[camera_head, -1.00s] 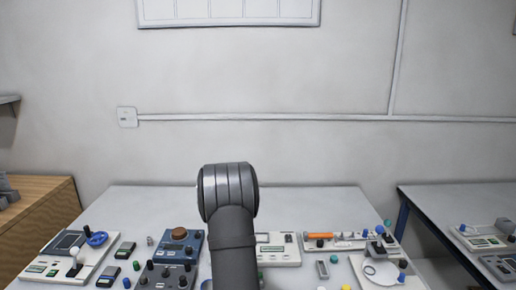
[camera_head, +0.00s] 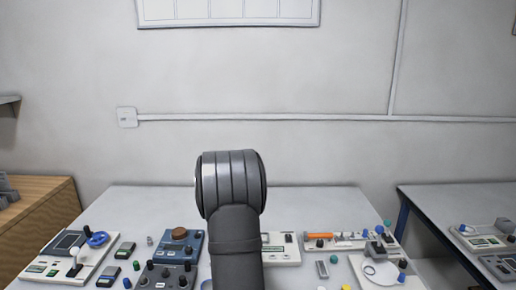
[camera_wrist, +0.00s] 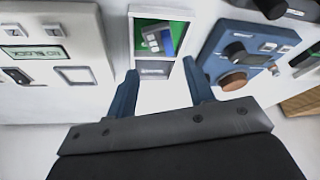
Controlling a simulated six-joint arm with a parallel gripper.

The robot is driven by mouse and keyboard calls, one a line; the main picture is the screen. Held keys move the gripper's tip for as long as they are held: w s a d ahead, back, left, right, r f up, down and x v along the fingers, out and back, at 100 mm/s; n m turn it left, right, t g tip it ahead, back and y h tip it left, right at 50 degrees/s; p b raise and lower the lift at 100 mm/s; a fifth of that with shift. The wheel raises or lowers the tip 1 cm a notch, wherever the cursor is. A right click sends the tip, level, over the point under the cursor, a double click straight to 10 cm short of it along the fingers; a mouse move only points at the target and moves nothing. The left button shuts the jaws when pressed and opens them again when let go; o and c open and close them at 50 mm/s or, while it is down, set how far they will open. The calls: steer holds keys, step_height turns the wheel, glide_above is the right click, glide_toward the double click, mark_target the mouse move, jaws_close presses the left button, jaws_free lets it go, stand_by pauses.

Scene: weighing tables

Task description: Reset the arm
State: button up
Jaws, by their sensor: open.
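My arm (camera_head: 233,205) rises from the bottom middle of the head view in front of the table. My gripper is hidden in that view. In the wrist view my gripper (camera_wrist: 162,82) has its two blue fingers spread apart with nothing held between them. A white-framed device with a green panel (camera_wrist: 158,38) lies beyond the fingertips, and I cannot tell how far below them it is.
The table (camera_head: 130,200) holds a blue device with a brown knob (camera_head: 180,243), also in the wrist view (camera_wrist: 250,52), and a white display unit (camera_head: 283,248). A white panel with a blue wheel (camera_head: 68,255) stands left. The table's back strip is clear.

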steer(key=x, duration=0.7)
steer(key=shift+f, duration=0.2)
step_height(320, 180, up, 4)
steer(key=shift+r, duration=0.25)
steer(key=s+d+r, duration=0.4)
steer(key=d+r, duration=0.3)
steer(key=d, duration=0.4)
steer(key=w+d+r+m+h, duration=0.1)
steer(key=w+d+m, duration=0.15)
steer(key=d, duration=0.45)
steer(key=w+d+r+m+h, duration=0.1)
steer(key=w+d+m, duration=0.1)
steer(key=w+d, duration=0.35)
steer(key=w+a+f, duration=0.1)
steer(key=a+f, duration=0.1)
steer(key=a, duration=0.1)
steer(key=w+a+f, duration=0.2)
steer(key=a+f, duration=0.1)
steer(key=w+a+f, duration=0.1)
steer(key=a+f, duration=0.1)
steer(key=a, duration=0.1)
steer(key=shift+w+f, duration=0.2)
steer(key=shift+d+f, duration=0.15)
steer(key=shift+f, duration=1.3)
